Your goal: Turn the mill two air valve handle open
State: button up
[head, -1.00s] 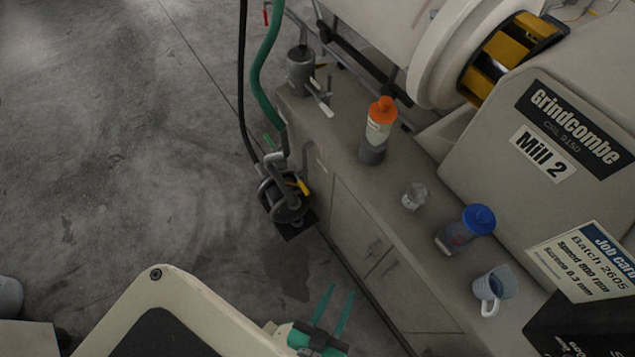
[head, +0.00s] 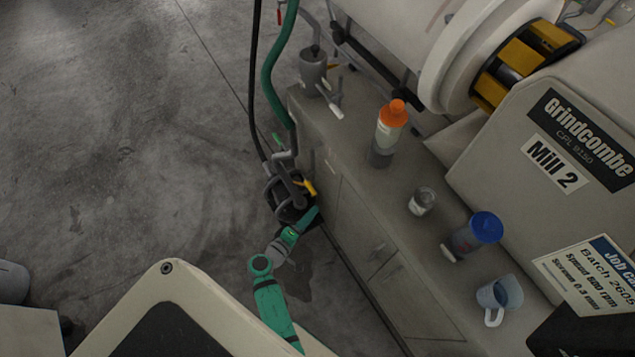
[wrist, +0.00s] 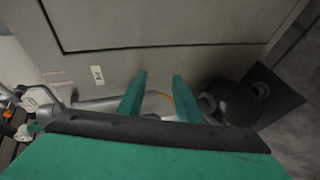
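A yellow lever handle (head: 308,187) shows on the pipework of a dark pump (head: 291,207) at the left end of the mill's cabinet. No label on it is readable. My gripper (head: 313,213) is just below this handle in the head view, beside the pump. In the wrist view my gripper (wrist: 159,80) is open, with its two green fingers apart. A thin part of the yellow handle (wrist: 159,94) shows between the fingers, with a grey pipe (wrist: 105,104) behind. Contact cannot be told. The handle is partly hidden by the fingers and gripper body.
The Mill 2 machine (head: 570,125) stands on the right. The cabinet top (head: 352,140) carries an orange-capped bottle (head: 388,140), a glass jar (head: 422,201), a blue-lidded container (head: 477,232) and a mug (head: 498,295). A green hose (head: 269,75) rises from the pump.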

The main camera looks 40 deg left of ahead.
jog(key=w+a+r+t, duration=0.1)
jog(key=a+r+t, duration=0.15)
jog(key=a, duration=0.25)
jog(key=w+f, duration=0.1)
jog(key=w, duration=0.9)
jog(key=shift+w+n+g, duration=0.35)
jog(key=shift+n, duration=0.05)
grip_shut()
